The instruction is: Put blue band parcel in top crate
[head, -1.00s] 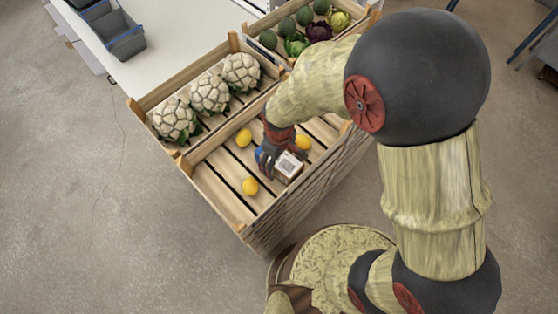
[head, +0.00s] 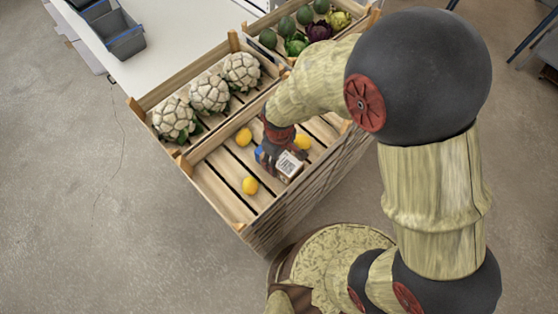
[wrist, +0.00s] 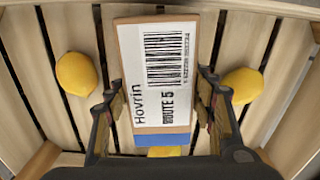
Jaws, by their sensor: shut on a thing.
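The blue band parcel is a small box with a white barcode label and a blue stripe at one end; it shows in the head view (head: 290,167) and large in the wrist view (wrist: 153,75). My gripper (head: 276,158) is shut on it, with one finger on each side in the wrist view (wrist: 163,100). The parcel is over the slatted floor of the wooden crate (head: 213,187) that holds lemons. I cannot tell whether the parcel touches the floor.
Lemons (head: 250,186) lie around the parcel in the crate; two flank it in the wrist view (wrist: 76,74). A crate section with cauliflowers (head: 209,92) is behind, and another with artichokes and cabbages (head: 318,32) is farther back. Grey bins (head: 122,40) stand on a white table.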

